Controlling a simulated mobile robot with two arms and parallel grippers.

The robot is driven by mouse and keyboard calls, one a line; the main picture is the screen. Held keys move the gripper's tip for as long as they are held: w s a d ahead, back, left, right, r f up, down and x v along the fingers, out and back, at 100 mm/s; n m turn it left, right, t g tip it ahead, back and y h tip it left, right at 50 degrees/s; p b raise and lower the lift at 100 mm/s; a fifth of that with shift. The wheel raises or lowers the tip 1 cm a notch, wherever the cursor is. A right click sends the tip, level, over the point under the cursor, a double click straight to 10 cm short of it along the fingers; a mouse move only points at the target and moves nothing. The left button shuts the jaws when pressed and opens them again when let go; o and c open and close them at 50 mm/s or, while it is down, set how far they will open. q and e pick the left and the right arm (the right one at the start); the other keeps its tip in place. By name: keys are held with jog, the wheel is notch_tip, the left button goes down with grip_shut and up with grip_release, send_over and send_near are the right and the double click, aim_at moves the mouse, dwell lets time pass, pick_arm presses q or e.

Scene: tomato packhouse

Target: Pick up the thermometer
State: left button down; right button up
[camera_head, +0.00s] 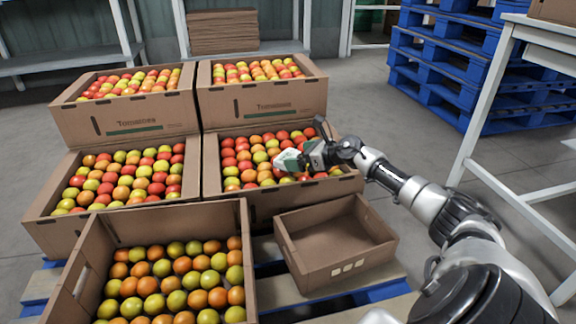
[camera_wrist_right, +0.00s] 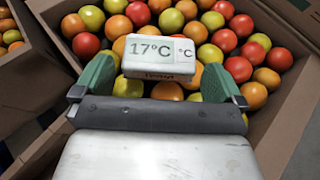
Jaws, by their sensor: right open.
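The thermometer (camera_wrist_right: 158,57) is a small white box with a grey display reading 17°C. In the right wrist view it lies on the tomatoes in a cardboard crate, between the two green fingertips of my right gripper (camera_wrist_right: 160,88). The fingers stand apart on either side of it, with a gap to each side. In the head view my right gripper (camera_head: 296,160) is over the middle right crate (camera_head: 270,204), and the thermometer is hard to tell from the fingers there. My left gripper is not in view.
Several cardboard crates of tomatoes stand around, including a near one (camera_head: 170,222) at the front left. An empty small box (camera_head: 335,243) sits just in front of the thermometer's crate. Blue pallets (camera_head: 460,60) and a white table frame (camera_head: 487,90) are on the right.

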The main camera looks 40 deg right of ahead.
aim_at(291, 156)
jog(key=shift+b+x, duration=0.65)
jog(key=shift+x, duration=0.85)
jog(key=shift+c, duration=0.3)
jog(key=c, duration=0.6)
jog(key=shift+c, duration=0.2)
jog(key=shift+r, duration=0.1)
